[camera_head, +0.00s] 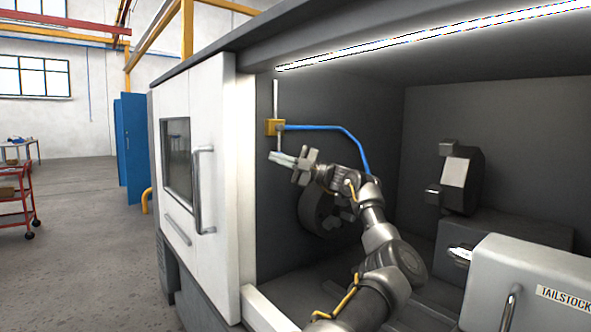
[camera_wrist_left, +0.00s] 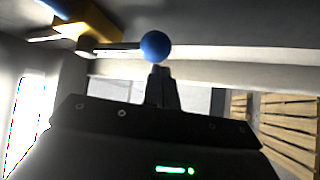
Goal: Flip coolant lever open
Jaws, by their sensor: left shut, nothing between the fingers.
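The coolant valve is a small yellow block (camera_head: 274,127) high on the machine's inner wall, near the door edge. It also shows at the upper left of the left wrist view (camera_wrist_left: 85,18). In that view its thin lever (camera_wrist_left: 115,48) runs sideways from the block and ends in a blue ball knob (camera_wrist_left: 156,46). My left gripper (camera_head: 272,155) is just below the valve, its fingers pointing left. In the wrist view its closed fingertips (camera_wrist_left: 161,72) are right by the ball, with nothing between them. I cannot tell whether they touch it. My right gripper is not in view.
A blue hose (camera_head: 325,128) runs from the valve down behind my arm. The dark chuck (camera_head: 318,212) is close below the gripper. A white sliding door (camera_head: 210,130) stands to the left. The turret (camera_head: 457,180) and tailstock (camera_head: 530,280) are to the right.

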